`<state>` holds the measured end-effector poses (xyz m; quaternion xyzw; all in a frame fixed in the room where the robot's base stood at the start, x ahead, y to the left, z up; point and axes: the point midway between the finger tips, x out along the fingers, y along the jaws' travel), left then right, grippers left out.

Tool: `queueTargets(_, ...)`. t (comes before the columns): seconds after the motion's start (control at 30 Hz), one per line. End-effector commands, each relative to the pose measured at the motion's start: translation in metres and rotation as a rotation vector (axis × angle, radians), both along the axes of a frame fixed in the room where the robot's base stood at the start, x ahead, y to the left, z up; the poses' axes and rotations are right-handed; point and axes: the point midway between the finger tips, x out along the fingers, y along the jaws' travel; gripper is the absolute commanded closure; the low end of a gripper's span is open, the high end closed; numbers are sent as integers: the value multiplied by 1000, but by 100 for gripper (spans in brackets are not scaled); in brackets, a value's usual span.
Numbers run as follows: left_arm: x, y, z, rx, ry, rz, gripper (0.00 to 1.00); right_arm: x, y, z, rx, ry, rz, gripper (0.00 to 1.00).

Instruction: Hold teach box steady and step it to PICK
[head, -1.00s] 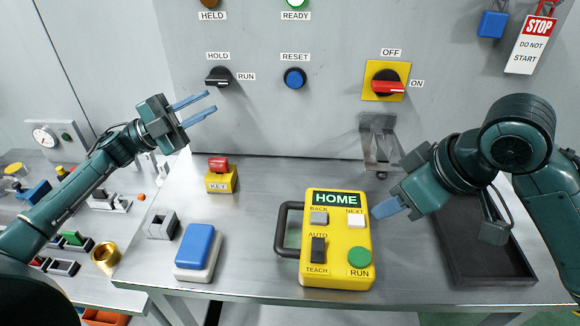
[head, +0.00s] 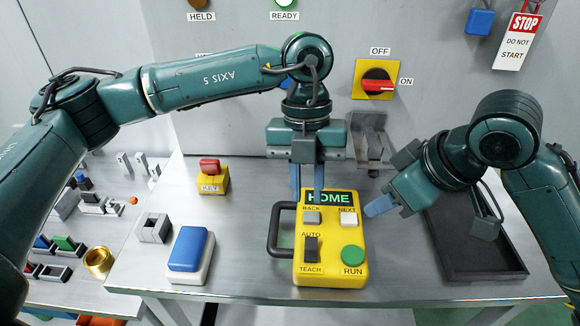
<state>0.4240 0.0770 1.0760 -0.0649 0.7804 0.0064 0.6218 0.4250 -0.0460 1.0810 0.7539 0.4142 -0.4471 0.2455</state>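The yellow teach box (head: 331,268) lies on the bench with its display (head: 329,198) reading HOME. It carries grey BACK (head: 312,218) and white NEXT (head: 349,219) buttons, a black AUTO/TEACH switch (head: 311,248), a green RUN button (head: 352,255) and a dark side handle (head: 273,232). My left gripper (head: 307,190) points down at the box's top edge, fingers apart with nothing clearly between them; whether they touch the box is unclear. My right gripper (head: 376,207) is right of the NEXT button, apart from it; its blue fingertips look closed together.
A blue-topped block (head: 189,247), a grey slotted block (head: 153,228) and a yellow KEY switch (head: 212,181) stand left of the box. A dark tray (head: 475,270) lies right, under my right arm. The wall panel has a red OFF/ON switch (head: 376,82).

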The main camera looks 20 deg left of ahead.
Motion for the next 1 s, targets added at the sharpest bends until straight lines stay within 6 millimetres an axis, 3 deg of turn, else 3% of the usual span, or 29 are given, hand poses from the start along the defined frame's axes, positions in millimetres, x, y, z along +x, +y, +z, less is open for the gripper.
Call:
queueTargets(0.13,14,22,5,218,-129,30,81,0,0,0,0,0,0,64)
queueTargets(0.37,21,36,1,315,-188,55,81,0,0,0,0,0,0,64)
queueTargets(1.0,16,57,-105,309,-185,54,81,0,0,0,0,0,0,64)
